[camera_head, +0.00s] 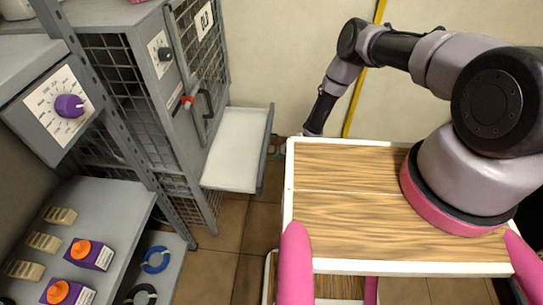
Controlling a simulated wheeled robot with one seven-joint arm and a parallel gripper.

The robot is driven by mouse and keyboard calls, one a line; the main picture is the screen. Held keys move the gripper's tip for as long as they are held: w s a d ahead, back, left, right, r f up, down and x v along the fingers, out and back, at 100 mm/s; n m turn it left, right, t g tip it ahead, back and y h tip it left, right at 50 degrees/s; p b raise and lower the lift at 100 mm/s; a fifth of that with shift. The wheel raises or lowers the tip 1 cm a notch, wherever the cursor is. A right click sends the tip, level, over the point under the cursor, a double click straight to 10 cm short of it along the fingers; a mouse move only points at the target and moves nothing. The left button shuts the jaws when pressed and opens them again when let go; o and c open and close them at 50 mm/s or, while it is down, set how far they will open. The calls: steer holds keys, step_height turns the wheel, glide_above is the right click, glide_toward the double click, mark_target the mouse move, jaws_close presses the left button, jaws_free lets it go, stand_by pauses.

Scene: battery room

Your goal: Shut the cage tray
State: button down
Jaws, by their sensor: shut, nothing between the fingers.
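The cage tray (236,150) is a white, shallow tray with a grey front panel (267,150) on its right side. It sticks out to the right from the lower part of the grey wire-mesh cage cabinet (190,150), standing open and empty. My arm reaches from the right over to the back middle and bends down there. My gripper (280,146) shows only as a small part just right of the tray's front panel, partly hidden behind my wood-topped body. It is shut, and I cannot tell whether it touches the panel.
At left, a shelf (100,205) holds purple boxes with orange tops and beige blocks. A panel with a purple knob (69,106) is above. Tiled floor lies below the tray.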

steer(key=shift+a+r, duration=0.15)
steer(key=shift+a, duration=1.4)
